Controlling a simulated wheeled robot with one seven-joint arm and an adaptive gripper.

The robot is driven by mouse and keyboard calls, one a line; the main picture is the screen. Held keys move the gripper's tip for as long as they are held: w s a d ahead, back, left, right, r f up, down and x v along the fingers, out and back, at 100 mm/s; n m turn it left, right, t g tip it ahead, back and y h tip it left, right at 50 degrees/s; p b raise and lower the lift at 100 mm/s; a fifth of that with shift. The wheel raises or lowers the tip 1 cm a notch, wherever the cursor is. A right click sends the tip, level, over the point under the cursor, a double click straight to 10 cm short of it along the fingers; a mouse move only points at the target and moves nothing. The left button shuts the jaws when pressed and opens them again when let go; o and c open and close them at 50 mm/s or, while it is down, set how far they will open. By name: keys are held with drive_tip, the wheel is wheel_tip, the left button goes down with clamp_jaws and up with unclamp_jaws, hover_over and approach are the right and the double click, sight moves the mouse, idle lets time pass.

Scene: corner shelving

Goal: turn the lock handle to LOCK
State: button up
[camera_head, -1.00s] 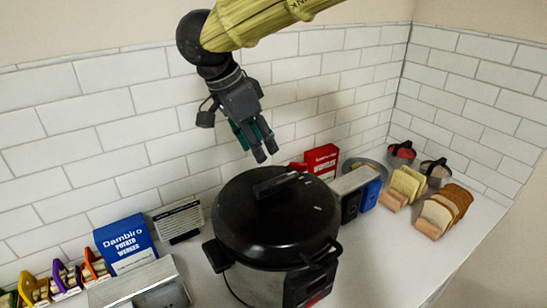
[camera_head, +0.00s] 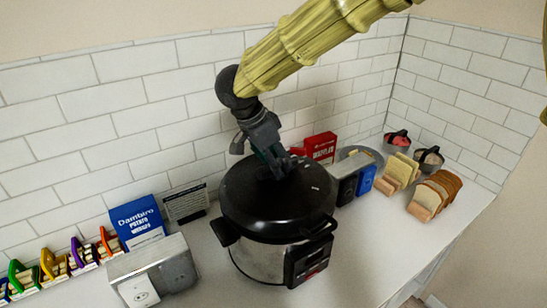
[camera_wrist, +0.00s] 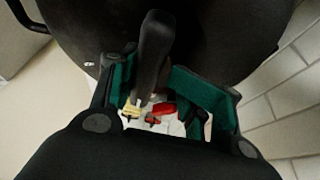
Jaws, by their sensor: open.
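A black-lidded cooker (camera_head: 275,200) with a steel body stands on the white counter, its lid shut down on the pot. In the wrist view the dark lid (camera_wrist: 215,30) fills the top. The black lock handle (camera_wrist: 155,50) rises from the lid and reaches down between the fingers of my gripper (camera_wrist: 158,100). The green-padded fingers stand apart on both sides of the handle. In the head view my gripper (camera_head: 280,165) is at the lid's top and hides most of the handle.
A blue box (camera_head: 137,222), a dark sign (camera_head: 187,203) and a metal switch box (camera_head: 152,272) stand left of the cooker. A red box (camera_head: 320,147), bread racks (camera_head: 437,193) and small pots stand right. The counter in front right is clear.

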drive_tip(key=shift+w+d+r, duration=0.1)
drive_tip(key=shift+w+r, duration=0.05)
drive_tip(key=shift+s+d+r, duration=0.1)
drive_tip(key=shift+s+r, duration=0.05)
drive_tip(key=shift+s, duration=0.15)
drive_tip(key=s, duration=0.1)
drive_tip(key=s+r, duration=0.1)
drive_tip(key=shift+s+r, duration=0.15)
drive_tip(key=shift+s, duration=0.25)
drive_tip(key=c, duration=0.8)
drive_tip(key=shift+w+a, duration=0.1)
drive_tip(key=shift+a, duration=0.1)
clamp_jaws()
drive_tip(key=shift+w+f, duration=0.45)
drive_tip(key=shift+w, duration=0.2)
drive_tip(key=shift+s, duration=0.1)
drive_tip(key=shift+r, duration=0.1)
